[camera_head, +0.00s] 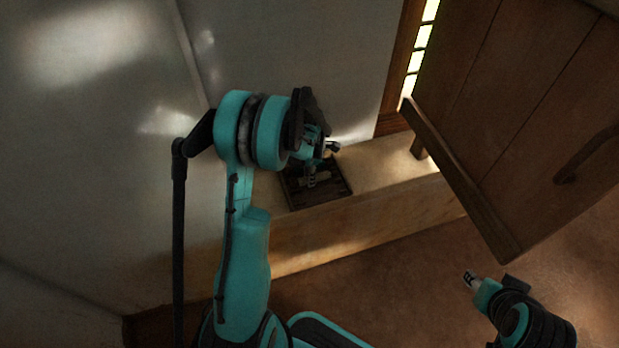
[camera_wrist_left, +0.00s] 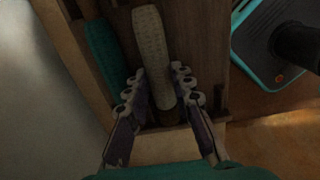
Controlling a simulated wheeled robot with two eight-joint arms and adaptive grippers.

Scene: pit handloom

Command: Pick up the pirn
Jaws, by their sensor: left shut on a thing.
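The pirn (camera_wrist_left: 152,50) is a pale, long, wound spool with a brown bare end, seen in the left wrist view. It lies along a dark wooden tray (camera_wrist_left: 205,45), which also shows on the ledge in the head view (camera_head: 334,190). My left gripper (camera_wrist_left: 166,98) is shut on the pirn near its brown end, with one finger on each side. In the head view my left gripper (camera_head: 318,172) reaches down over the tray and hides part of it. My right gripper (camera_head: 468,279) is at the lower right, away from the tray; its finger opening is too small to tell.
A teal pirn-like spool (camera_wrist_left: 103,55) lies beside the pale one in the tray. The tray stands on a pale ledge (camera_head: 385,182) against a wall. A large wooden panel (camera_head: 530,110) stands at the right. Open floor (camera_head: 390,285) lies in front of the ledge.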

